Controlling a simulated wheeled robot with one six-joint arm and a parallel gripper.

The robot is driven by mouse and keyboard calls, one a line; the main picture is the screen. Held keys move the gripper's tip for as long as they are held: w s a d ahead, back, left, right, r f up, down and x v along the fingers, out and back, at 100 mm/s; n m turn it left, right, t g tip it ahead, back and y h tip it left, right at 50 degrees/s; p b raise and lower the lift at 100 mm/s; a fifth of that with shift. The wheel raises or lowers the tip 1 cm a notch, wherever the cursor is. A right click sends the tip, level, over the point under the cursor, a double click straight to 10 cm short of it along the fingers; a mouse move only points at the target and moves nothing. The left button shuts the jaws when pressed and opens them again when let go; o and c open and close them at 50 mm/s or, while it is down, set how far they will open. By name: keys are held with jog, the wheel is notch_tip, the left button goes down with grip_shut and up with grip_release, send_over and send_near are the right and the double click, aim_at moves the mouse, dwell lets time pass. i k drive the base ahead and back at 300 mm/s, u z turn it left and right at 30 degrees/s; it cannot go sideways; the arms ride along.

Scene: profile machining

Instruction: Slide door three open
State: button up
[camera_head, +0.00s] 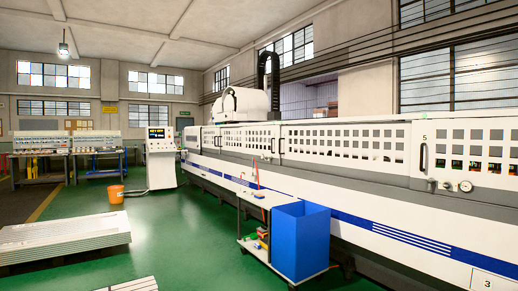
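A long white machine (390,205) runs along the right side, with a row of door panels set with small square windows. A wide panel (345,128) in the middle and a panel (470,127) at the right edge look closed. A dark vertical handle (423,157) stands at the left side of the right panel, below a small mark that looks like 5. A plate reading 3 (487,282) is low at the bottom right. I cannot tell which panel is door three. My gripper is not in view.
A blue bin (300,240) and a small cart (254,212) stand in front of the machine. Stacked profiles (65,236) lie at left. Green floor is open between the stack and cart.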

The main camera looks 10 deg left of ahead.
aim_at(258, 154)
jog(key=u, duration=0.45)
jog(key=i, duration=5.75)
jog(key=u, duration=0.65)
jog(key=i, duration=5)
